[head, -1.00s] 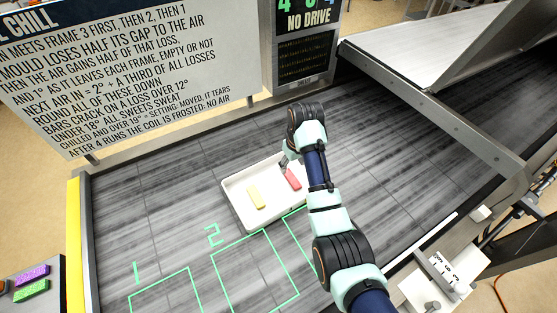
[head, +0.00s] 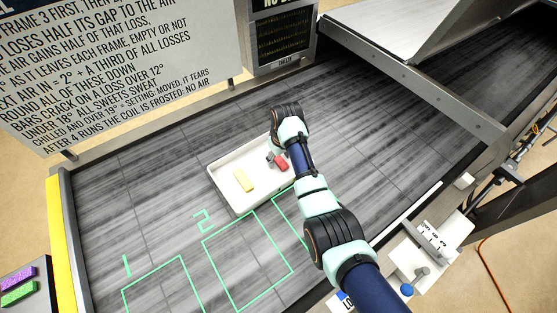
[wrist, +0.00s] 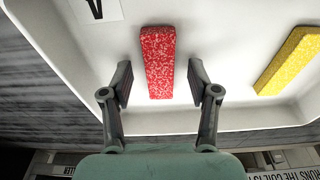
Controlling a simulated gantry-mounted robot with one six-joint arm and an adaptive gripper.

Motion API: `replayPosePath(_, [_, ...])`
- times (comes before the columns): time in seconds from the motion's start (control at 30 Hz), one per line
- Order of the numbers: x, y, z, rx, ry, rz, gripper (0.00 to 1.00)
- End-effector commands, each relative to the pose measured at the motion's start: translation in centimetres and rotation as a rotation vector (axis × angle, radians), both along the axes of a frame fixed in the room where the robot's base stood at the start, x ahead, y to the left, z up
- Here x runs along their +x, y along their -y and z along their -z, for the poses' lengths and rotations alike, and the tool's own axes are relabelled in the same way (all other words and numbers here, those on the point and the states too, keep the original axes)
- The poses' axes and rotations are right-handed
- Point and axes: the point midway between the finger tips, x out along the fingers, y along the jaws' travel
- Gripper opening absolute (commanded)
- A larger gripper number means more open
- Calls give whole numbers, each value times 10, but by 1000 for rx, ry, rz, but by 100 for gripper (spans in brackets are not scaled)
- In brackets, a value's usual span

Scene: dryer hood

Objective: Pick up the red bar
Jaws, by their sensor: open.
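The red bar (head: 281,161) lies in the right part of a white tray (head: 226,189) on the dark belt. In the wrist view the red bar (wrist: 158,62) is speckled and lies lengthwise ahead, its near end between the fingertips. My gripper (wrist: 160,82) is open, one finger on each side of that near end, with gaps on both sides. Its height above the tray floor is hard to tell. In the head view my gripper (head: 272,157) is over the tray, and my arm partly hides the tray's right side.
A yellow bar (head: 244,181) lies in the same tray, left of the red one; it also shows in the wrist view (wrist: 290,60). Tray walls surround both. Purple (head: 18,278) and green (head: 18,294) bars sit at far left. A metal hood (head: 420,40) stands at upper right.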

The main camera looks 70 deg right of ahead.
Motion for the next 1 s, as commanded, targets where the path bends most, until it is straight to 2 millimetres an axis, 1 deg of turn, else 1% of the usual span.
replayPosePath(0.03, [0, 0, 0, 0, 0, 0, 60])
replayPosePath(0.07, [0, 0, 0, 0, 0, 0, 55])
replayPosePath(0.3, [0, 0, -1, 0, 0, 0, 15])
replayPosePath(0.4, [0, 0, -1, 0, 0, 0, 0])
replayPosePath(0.63, [0, 0, -2, -1, 1, 0, 0])
replayPosePath(0.73, [1, 1, -10, -2, 2, 0, 0])
replayPosePath(0.77, [1, 1, -15, -2, 2, 0, 0])
replayPosePath(0.87, [1, 1, -39, -5, 4, 0, 0])
replayPosePath(0.97, [1, 1, -72, -6, 6, 0, 0])
replayPosePath(1.0, [1, 2, -86, -6, 6, 0, 0])
